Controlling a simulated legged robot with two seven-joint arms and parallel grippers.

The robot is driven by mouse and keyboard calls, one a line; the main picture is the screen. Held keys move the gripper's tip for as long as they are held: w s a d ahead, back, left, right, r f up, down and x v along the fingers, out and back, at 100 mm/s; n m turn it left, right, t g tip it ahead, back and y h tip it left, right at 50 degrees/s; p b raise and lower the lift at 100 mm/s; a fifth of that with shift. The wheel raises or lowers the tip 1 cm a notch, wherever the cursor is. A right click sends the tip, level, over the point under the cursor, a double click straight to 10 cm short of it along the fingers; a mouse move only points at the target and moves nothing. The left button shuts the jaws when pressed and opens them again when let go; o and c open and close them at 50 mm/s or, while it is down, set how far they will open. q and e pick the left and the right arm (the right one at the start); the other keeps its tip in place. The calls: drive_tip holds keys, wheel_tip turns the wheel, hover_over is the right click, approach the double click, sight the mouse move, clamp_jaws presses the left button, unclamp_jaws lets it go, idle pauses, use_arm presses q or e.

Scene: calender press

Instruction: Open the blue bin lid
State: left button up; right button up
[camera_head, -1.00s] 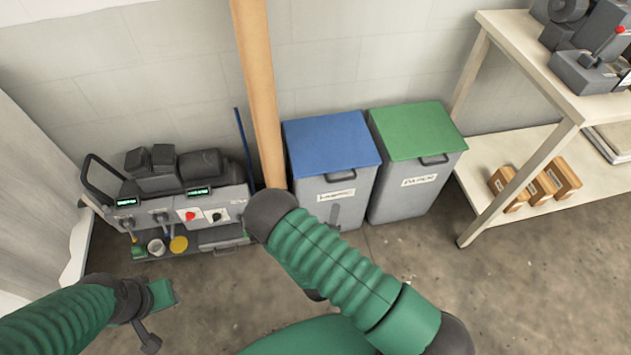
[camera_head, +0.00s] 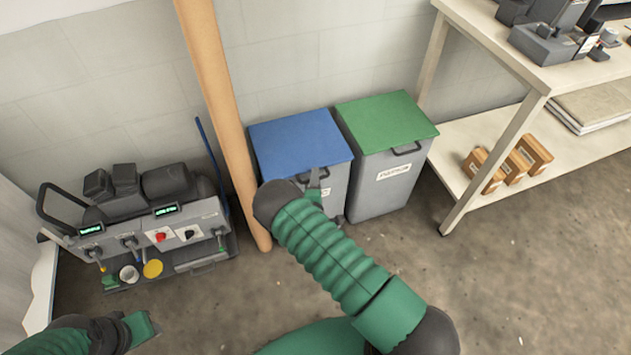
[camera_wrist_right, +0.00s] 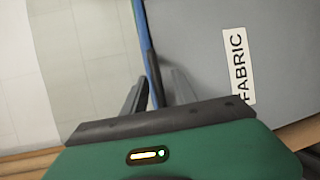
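The blue bin lid (camera_head: 300,142) lies flat on a grey bin (camera_head: 335,195) labelled FABRIC. In the right wrist view the lid shows as a thin blue edge (camera_wrist_right: 147,50) beside the grey bin front (camera_wrist_right: 195,45). A dark bar, apparently the lid's handle (camera_wrist_right: 154,76), runs along that edge. My right gripper (camera_head: 314,180) is at the lid's front edge. Its fingers (camera_wrist_right: 158,92) are apart, one on each side of the handle; I cannot tell whether they touch it. My left gripper (camera_head: 141,327) is low at the left, far from the bin, its fingers unclear.
A green-lidded bin (camera_head: 385,120) stands close on the right. A wooden post (camera_head: 218,100) rises just left of the blue lid. A grey machine cart (camera_head: 150,225) is at the left, a workbench (camera_head: 480,130) at the right. The floor in front is clear.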

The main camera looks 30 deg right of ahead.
drive_tip(key=shift+w, duration=0.1)
drive_tip(key=c, duration=0.7)
clamp_jaws()
drive_tip(key=shift+s+f, duration=0.2)
idle(0.5)
